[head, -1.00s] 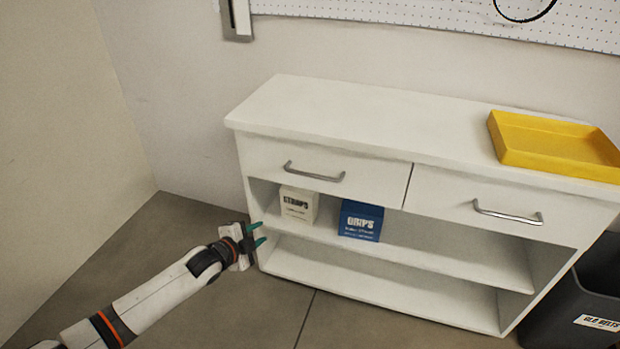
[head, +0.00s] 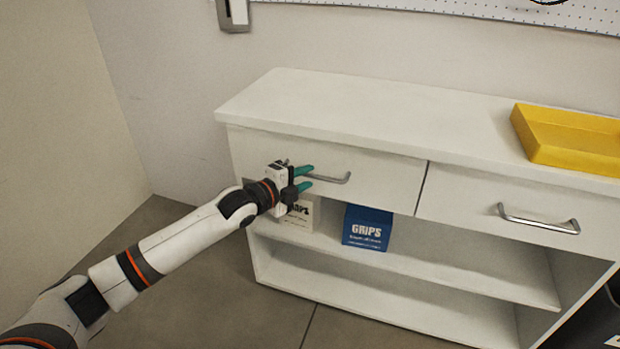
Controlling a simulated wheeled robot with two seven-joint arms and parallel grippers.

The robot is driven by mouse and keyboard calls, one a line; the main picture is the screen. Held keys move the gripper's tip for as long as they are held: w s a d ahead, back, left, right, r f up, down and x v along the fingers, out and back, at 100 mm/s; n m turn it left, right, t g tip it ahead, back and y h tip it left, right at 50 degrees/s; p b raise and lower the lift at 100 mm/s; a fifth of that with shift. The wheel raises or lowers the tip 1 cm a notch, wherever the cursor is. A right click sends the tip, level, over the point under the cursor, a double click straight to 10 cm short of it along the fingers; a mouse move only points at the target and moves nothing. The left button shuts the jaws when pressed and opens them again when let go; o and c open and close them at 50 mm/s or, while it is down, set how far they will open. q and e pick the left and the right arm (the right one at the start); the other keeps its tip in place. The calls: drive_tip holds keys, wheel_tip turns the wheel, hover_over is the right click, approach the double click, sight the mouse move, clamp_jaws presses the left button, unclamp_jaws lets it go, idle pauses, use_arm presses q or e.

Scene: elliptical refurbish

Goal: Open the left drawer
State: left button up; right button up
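The left drawer (head: 390,182) is a white front at the upper left of a white cabinet, and it is shut. Its silver bar handle (head: 335,179) shows at its right part; the left end is hidden behind my gripper. My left gripper (head: 308,178) has its two green fingers apart, one above and one below the level of the handle, in front of the drawer's left half. I cannot tell whether the fingers touch the handle. My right gripper is not in view.
The right drawer (head: 470,205) is shut. A yellow tray (head: 560,158) sits on the cabinet top. A white box (head: 300,218) and a blue GRIPS box (head: 367,228) stand on the shelf below. A dark bin (head: 598,320) stands at the lower right.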

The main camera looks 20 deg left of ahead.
use_arm(q)
drive_tip(key=shift+x, duration=1.3)
clamp_jaws()
